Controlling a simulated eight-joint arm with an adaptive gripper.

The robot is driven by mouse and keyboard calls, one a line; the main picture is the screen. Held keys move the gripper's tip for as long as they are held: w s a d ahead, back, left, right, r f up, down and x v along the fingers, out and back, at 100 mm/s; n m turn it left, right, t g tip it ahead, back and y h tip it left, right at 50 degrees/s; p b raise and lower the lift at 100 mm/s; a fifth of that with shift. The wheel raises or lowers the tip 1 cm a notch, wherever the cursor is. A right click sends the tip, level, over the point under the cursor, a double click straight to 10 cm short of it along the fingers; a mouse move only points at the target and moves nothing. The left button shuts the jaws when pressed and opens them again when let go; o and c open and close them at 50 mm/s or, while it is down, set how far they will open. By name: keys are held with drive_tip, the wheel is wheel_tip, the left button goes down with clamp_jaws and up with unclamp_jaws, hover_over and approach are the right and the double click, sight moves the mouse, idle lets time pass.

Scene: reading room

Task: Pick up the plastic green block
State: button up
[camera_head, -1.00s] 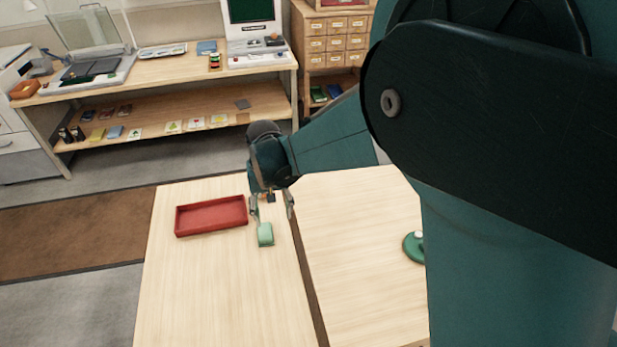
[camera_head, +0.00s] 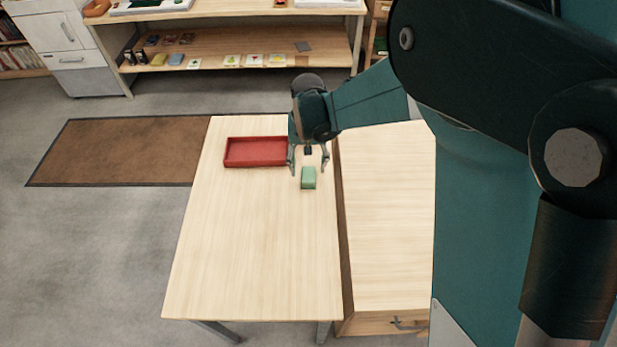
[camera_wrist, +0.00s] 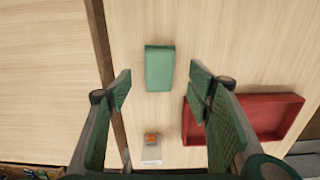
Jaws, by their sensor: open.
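The green block (camera_head: 308,178) lies on the light wooden table (camera_head: 255,250), a little to the right of the red tray. In the wrist view the block (camera_wrist: 160,67) sits just ahead of the fingertips, roughly centred between their lines. My gripper (camera_head: 308,168) is open and empty, pointing down over the table close to the block. In the wrist view its two fingers (camera_wrist: 161,92) are spread wide on either side, with a gap to the block. I cannot tell its exact height above the table.
A red tray (camera_head: 256,164) stands close to the left of my gripper. A small white item with an orange top (camera_wrist: 151,149) lies between the fingers in the wrist view. A second wooden surface (camera_head: 388,220) adjoins on the right. The table's front is clear.

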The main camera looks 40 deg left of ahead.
sight(309, 174)
drive_tip(key=shift+f, duration=0.25)
drive_tip(key=shift+w+a+f+b, duration=0.15)
drive_tip(key=shift+f+b, duration=0.3)
drive_tip(key=shift+f, duration=2.15)
drive_tip(key=c, duration=1)
